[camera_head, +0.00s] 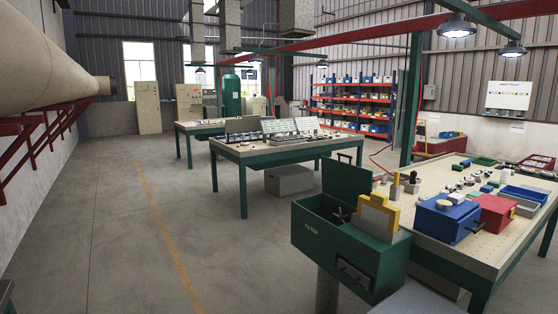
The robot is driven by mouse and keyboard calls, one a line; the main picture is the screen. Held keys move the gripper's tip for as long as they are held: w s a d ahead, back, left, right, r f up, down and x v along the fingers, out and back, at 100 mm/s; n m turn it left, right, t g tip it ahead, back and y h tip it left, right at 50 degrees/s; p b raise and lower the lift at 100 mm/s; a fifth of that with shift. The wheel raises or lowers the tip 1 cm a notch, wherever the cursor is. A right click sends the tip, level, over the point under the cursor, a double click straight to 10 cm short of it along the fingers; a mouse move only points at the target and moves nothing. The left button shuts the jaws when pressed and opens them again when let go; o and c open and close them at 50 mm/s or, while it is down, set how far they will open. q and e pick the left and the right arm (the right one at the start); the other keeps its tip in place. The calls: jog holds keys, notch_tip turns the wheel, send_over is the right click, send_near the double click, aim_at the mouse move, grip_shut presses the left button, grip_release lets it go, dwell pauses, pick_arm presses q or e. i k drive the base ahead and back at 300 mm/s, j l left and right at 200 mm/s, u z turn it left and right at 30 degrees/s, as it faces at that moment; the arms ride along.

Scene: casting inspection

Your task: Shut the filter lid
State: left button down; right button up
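The green filter box (340,250), marked FILTER, stands on a grey post at the front right, beside the near workbench. Its green lid (346,186) stands up, open, at the back left of the box, and the dark inside shows. A black knob-like part (342,214) is in or at the opening. A black handle (353,275) is on the front face. Neither of my grippers shows in this view.
The near workbench (440,236) behind and right of the box holds a blue box (446,219), a red box (493,212) and many small parts. Another green-legged table (226,153) stands further back. The floor (120,230) to the left is clear.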

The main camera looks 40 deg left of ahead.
aim_at(342, 180)
jog(key=u, duration=0.9)
jog(key=i+j, duration=0.25)
jog(key=i, duration=0.45)
jog(key=i+j+u, duration=0.1)
jog(key=i+j, duration=0.15)
jog(key=i, duration=0.4)
jog(key=i+j, duration=0.2)
jog(key=i, duration=0.5)
jog(key=i+j, duration=0.2)
jog(key=i, duration=0.5)
jog(key=i+j+u, duration=0.1)
jog(key=i, duration=0.6)
